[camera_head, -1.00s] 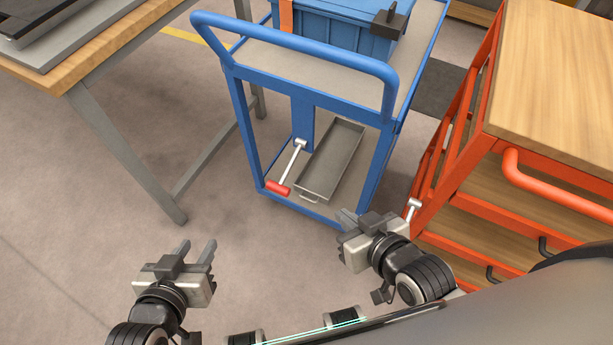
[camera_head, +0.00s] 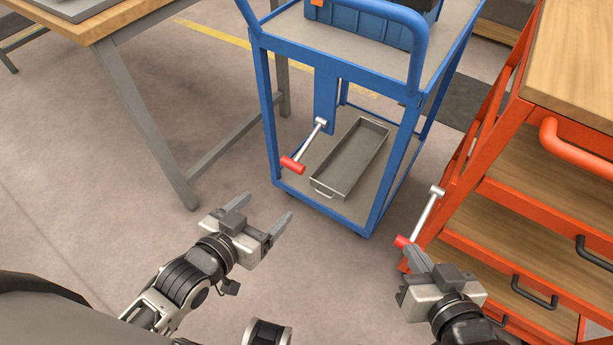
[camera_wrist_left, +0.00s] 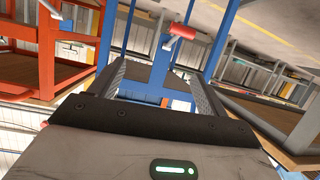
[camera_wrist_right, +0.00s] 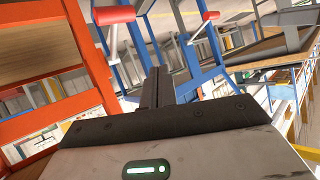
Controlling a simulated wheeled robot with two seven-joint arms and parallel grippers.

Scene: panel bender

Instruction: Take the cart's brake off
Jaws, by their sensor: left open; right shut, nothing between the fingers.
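The blue cart (camera_head: 268,115) stands in the upper middle of the head view. Its brake lever, a metal rod with a red grip (camera_head: 292,166), slants down from a blue upright; the red grip also shows in the left wrist view (camera_wrist_left: 183,31). My left gripper (camera_head: 285,212) is open and empty, in front of and below the red grip, apart from it. My right gripper (camera_head: 405,281) is shut and empty, near a second red-gripped lever (camera_head: 402,242) on the orange cart (camera_head: 463,209). I cannot tell whether it touches that lever.
A grey metal tray (camera_head: 350,157) lies on the blue cart's lower shelf, and a blue crate (camera_head: 365,22) sits on top. A wood-topped workbench (camera_head: 100,25) stands at the left, its leg near the cart. The floor before the blue cart is clear.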

